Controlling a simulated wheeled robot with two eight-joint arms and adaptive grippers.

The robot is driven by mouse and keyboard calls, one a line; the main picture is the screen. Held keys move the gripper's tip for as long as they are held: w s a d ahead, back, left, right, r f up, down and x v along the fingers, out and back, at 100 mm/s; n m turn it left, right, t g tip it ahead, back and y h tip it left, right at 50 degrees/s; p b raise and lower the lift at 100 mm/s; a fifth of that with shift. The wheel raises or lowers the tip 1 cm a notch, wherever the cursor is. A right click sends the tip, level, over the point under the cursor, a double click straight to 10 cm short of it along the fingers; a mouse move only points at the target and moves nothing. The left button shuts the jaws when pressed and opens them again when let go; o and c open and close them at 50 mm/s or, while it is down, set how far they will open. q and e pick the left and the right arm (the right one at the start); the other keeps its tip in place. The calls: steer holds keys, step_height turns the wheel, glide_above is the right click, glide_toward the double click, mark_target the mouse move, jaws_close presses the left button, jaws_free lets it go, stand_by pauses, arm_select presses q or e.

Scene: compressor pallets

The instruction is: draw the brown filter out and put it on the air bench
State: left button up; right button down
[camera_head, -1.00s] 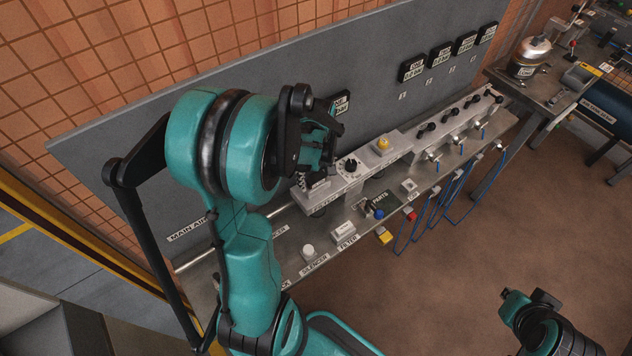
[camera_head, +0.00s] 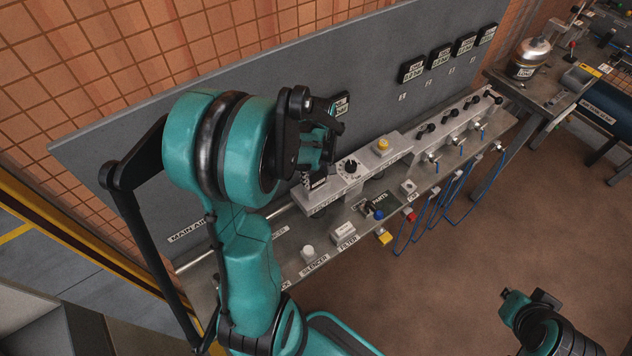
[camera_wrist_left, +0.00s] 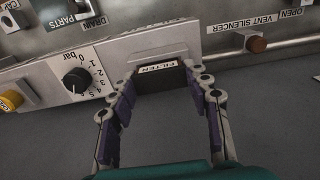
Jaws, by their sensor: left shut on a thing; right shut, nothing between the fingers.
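My left gripper (camera_head: 318,165) reaches down over the pale housing at the rear of the steel air bench (camera_head: 288,262). In the left wrist view the left gripper (camera_wrist_left: 163,74) is shut with one finger on each side of a dark block, the filter (camera_wrist_left: 163,82), which carries a light FILTER label. The filter sits against the front of the pale housing (camera_wrist_left: 120,55); how deep it is seated cannot be told. In the head view the fingers mostly hide the filter. My right gripper (camera_head: 507,297) is shut and empty, low at the right, away from the bench.
A pressure dial (camera_head: 350,166) and yellow button (camera_head: 382,146) are right of the left gripper. A white block (camera_head: 343,231) by a FILTER label and a white knob (camera_head: 308,251) stand on the bench front. A grey panel (camera_head: 230,105) rises behind. Blue hoses (camera_head: 458,190) hang right.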

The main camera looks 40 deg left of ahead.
mark_target(317, 178)
arm_select(q)
steer(key=shift+r+p, duration=1.8)
steer(key=shift+r, duration=0.8)
steer(key=shift+r, duration=0.25)
steer(key=shift+d, duration=0.15)
